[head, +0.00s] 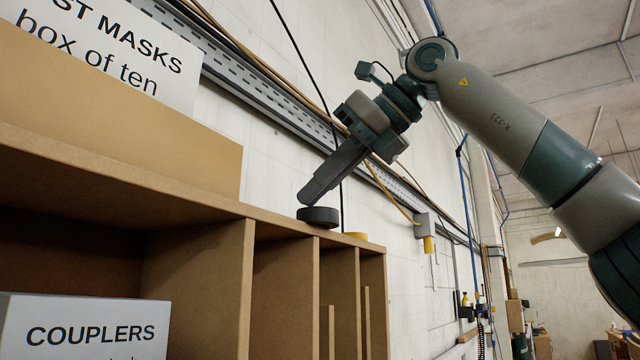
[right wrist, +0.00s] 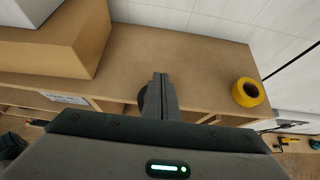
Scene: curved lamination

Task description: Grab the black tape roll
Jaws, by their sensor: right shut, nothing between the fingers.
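The black tape roll (head: 322,216) lies flat on top of the wooden shelf unit, close to its front edge. My right gripper (head: 306,201) is shut and empty, reaching down from the upper right, with its fingertips at or just above the roll. In the right wrist view the shut fingers (right wrist: 160,76) cover most of the black roll (right wrist: 142,98); only its left side shows. I cannot tell whether the fingertips touch it. My left gripper is in neither view.
A yellow tape roll (head: 356,236) lies on the shelf top to the right of the black one, and shows in the right wrist view (right wrist: 248,92). A cardboard box (head: 120,110) and a dust masks box (head: 130,45) stand to the left. A couplers box (head: 85,328) sits in a compartment below. The wall is close behind.

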